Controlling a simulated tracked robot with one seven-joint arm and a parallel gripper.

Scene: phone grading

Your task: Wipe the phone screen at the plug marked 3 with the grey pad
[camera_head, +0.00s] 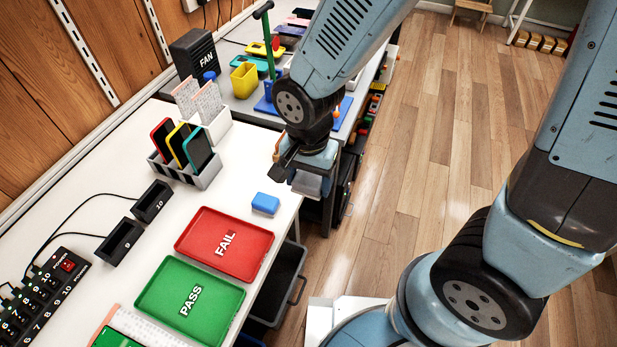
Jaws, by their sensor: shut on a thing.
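My gripper (288,163) is over the right edge of the white table, behind and to the right of a blue block. It is shut on a small grey piece (308,184) that looks like the grey pad, partly hidden by the gripper. A power strip (45,290) with numbered sockets and a red switch lies at the lower left. The number 3 is not readable in view.
A red FAIL tray (262,262), a green PASS tray (150,291) and the blue block (265,203) lie on the table. Black holders 9 (118,241) and 10 (152,201) and a phone rack (203,182) stand at left. Cables run along the left side.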

